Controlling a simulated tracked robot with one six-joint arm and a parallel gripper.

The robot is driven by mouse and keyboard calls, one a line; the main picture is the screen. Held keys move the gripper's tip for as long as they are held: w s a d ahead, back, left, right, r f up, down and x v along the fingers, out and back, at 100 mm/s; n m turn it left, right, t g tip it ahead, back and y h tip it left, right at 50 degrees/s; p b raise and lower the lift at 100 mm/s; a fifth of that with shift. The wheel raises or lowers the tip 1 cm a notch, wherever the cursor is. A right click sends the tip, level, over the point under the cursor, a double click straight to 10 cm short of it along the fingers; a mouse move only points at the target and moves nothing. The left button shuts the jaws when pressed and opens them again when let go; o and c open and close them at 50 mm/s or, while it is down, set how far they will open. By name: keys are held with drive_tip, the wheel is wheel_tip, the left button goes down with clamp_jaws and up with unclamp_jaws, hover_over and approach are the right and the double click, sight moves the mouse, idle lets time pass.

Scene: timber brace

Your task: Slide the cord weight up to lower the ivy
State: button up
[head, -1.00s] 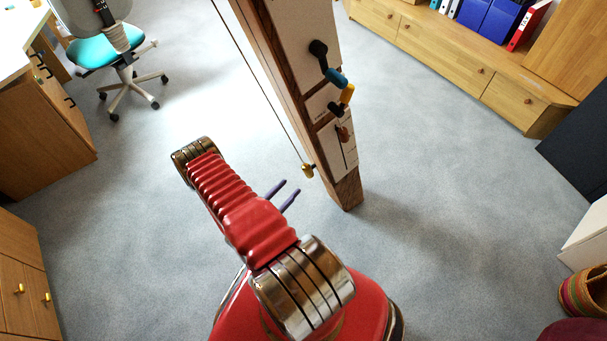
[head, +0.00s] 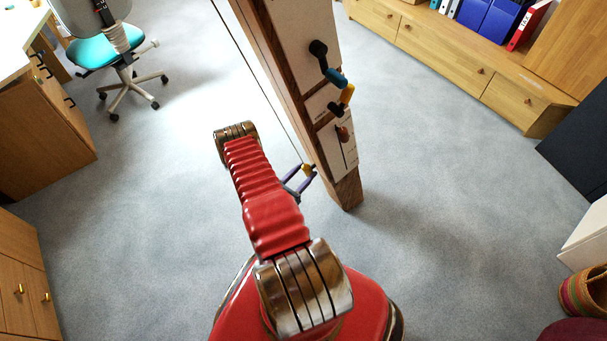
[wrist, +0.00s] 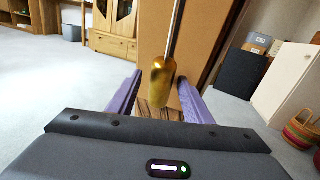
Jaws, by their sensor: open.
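The cord weight is a small brass-coloured piece (head: 307,168) at the low end of a thin dark cord (head: 262,75) beside the timber post (head: 348,190). My gripper (head: 300,181) is open at the weight, with its purple fingers on either side of it. In the wrist view the weight (wrist: 161,84) hangs upright between the two purple fingers, with gaps visible on both sides. The cord (wrist: 174,30) runs up from its top. The post's wooden face (wrist: 160,45) stands behind it. The ivy is not in view.
A teal chair (head: 105,50) stands far left and a wooden cabinet (head: 450,60) at the back right. The grey floor around the post is clear.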

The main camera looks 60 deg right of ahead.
drive_tip(key=shift+c, duration=0.7)
drive_tip(key=shift+w, duration=0.15)
clamp_jaws()
drive_tip(key=shift+r, duration=0.15)
